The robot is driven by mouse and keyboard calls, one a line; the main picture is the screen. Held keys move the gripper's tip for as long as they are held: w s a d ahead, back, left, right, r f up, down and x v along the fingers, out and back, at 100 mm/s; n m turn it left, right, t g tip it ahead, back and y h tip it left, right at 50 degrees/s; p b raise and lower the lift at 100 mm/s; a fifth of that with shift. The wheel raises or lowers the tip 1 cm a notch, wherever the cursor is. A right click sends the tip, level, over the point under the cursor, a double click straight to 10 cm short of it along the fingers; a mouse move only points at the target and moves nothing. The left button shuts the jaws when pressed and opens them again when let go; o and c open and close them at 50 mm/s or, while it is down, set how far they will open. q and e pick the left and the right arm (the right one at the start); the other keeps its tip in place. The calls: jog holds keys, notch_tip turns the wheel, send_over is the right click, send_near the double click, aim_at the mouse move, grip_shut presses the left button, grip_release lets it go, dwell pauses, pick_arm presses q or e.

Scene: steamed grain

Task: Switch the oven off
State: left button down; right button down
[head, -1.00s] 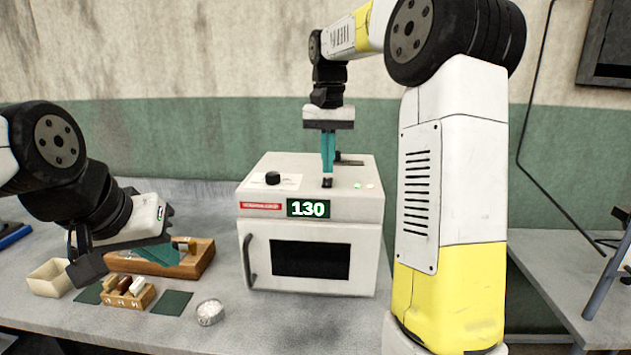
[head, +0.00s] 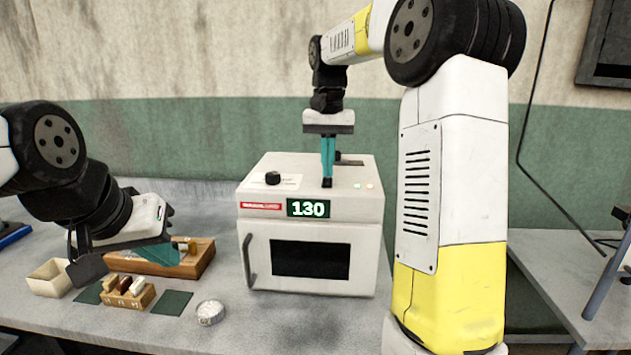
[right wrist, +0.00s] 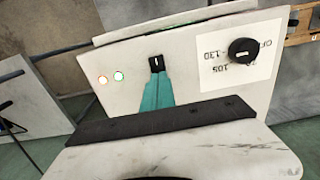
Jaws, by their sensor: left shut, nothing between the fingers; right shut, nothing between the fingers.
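The white oven (head: 312,208) stands on the bench, its door shut and its green display reading 130. A black switch with a white mark (right wrist: 156,62) is on its top. My right gripper (head: 327,184) is shut and empty, pointing down with its teal fingertips at the switch, which they mostly hide in the head view. In the right wrist view the fingertips (right wrist: 156,76) overlap the switch's edge; I cannot tell if they press it. A green light (right wrist: 118,76) and an orange light (right wrist: 102,80) glow beside it. My left gripper (head: 160,256) is shut, low at the left.
A black knob (head: 272,178) sits on a label marked OFF, 105 and 130. A wooden tray (head: 200,262), a small labelled block with vials (head: 128,296), a cream box (head: 48,278), green mats (head: 172,303) and a round metal dish (head: 210,312) lie left of the oven.

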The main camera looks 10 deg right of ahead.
jog(key=shift+f, duration=0.45)
jog(key=shift+r, duration=3.55)
jog(key=shift+s, duration=0.1)
jog(key=s+a+f+n+t+y, duration=0.1)
jog(key=s+f+n+t, duration=0.1)
jog(key=s, duration=1)
jog(key=s+a+f+n+t+y, duration=0.1)
jog(key=s+f+t, duration=0.3)
jog(key=s+f, duration=0.3)
jog(key=s, duration=0.5)
jog(key=shift+f+n, duration=0.3)
jog(key=shift+n, duration=0.1)
jog(key=shift+a, duration=0.1)
